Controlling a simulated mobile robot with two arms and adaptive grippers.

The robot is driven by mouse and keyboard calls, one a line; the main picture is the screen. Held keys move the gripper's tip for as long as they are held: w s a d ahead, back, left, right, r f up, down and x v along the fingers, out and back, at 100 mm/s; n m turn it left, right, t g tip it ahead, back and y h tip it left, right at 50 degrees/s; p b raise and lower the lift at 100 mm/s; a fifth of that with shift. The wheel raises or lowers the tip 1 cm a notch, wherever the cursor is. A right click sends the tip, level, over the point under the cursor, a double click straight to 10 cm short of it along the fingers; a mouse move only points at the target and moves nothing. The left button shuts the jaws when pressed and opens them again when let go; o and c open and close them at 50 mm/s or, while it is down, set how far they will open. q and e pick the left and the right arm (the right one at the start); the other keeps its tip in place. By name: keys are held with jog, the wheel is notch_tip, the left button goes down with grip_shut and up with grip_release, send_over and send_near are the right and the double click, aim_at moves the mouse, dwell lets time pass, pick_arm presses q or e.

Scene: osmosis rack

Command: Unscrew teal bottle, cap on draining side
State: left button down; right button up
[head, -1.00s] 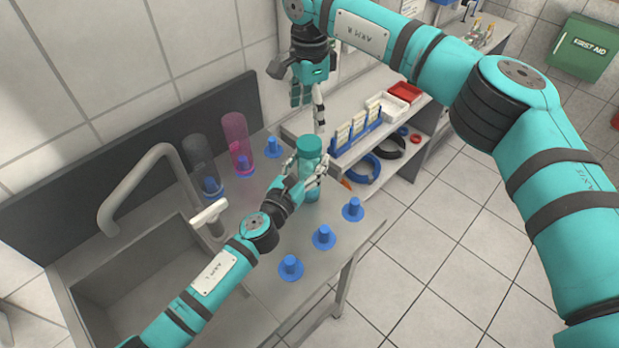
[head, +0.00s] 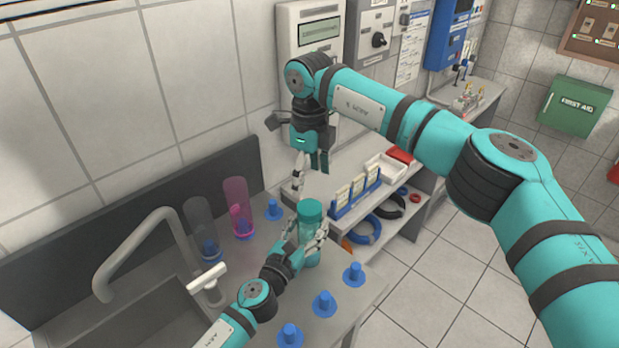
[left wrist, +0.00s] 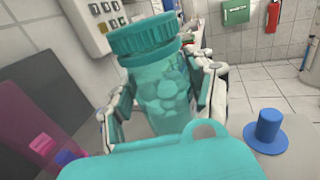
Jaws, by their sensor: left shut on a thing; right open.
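The teal bottle (head: 310,252) stands upright at the draining side's back right, its ribbed teal cap (head: 309,210) on top. My left gripper (head: 306,236) is shut around the bottle's body below the cap. In the left wrist view, the see-through bottle (left wrist: 163,98) shows pale lumps inside, and the cap (left wrist: 143,38) sits on its neck. My right gripper (head: 311,176) hangs open and empty above the cap, fingers pointing down, apart from it. The grey draining side (head: 262,262) lies right of the sink. Whether the bottle's base touches it is hidden.
Several blue pegs stand on the draining side, one near its front edge (head: 324,303). A grey clear cylinder (head: 201,222) and a pink one (head: 237,205) stand at the back. The tap (head: 150,235) rises at left. A blue rack (head: 357,194) sits on the bench behind.

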aim_at(310, 207)
jog(key=m, duration=0.8)
jog(key=shift+m, duration=0.4)
jog(key=m, duration=1.2)
jog(key=shift+m, duration=0.4)
jog(key=m, duration=0.8)
jog(key=shift+m, duration=0.3)
jog(key=shift+f, duration=4)
